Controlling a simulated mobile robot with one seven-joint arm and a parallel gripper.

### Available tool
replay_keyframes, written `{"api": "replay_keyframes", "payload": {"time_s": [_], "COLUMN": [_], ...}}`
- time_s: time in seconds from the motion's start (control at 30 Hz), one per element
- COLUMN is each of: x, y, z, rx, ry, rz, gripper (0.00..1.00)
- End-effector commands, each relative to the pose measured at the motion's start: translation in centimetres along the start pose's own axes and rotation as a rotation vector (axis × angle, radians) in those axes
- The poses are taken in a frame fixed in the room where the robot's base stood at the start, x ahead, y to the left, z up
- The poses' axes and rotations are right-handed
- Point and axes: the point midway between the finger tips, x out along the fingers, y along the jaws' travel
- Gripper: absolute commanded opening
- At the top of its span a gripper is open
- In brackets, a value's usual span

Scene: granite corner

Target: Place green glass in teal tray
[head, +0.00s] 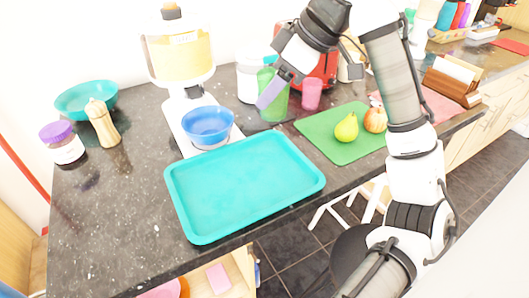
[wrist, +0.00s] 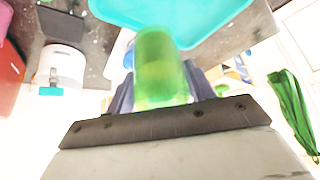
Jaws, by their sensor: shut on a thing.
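The green glass (head: 274,100) is translucent and sits in my gripper (head: 270,92) near the back of the counter in the head view. My gripper is shut on it. In the wrist view the glass (wrist: 160,68) shows between the fingers (wrist: 158,88). The teal tray (head: 240,190) lies flat and empty on the dark counter, in front and to the left of the glass. The tray (wrist: 175,12) also shows at the top of the wrist view. I cannot tell whether the glass touches the counter.
A blue bowl (head: 208,124) on a mixer (head: 180,70) stands behind the tray. A pink cup (head: 312,94) is just right of the glass. A green board (head: 325,140) with a pear (head: 347,127) and an apple (head: 375,120) lies right of the tray.

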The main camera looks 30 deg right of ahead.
Motion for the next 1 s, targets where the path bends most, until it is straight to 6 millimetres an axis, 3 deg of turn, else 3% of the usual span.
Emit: {"api": "replay_keyframes", "payload": {"time_s": [0.2, 0.4, 0.87, 1.0], "x": [4.8, 8.1, 12.0, 12.2], "y": [0.0, 0.0, 0.0, 0.0], "z": [3.1, 5.2, 7.7, 7.8], "rx": [0.003, 0.002, 0.003, 0.001], "ry": [0.004, 0.002, 0.002, 0.000], "rz": [-0.002, 0.000, 0.000, 0.001], "gripper": [0.28, 0.28, 0.28, 0.28]}}
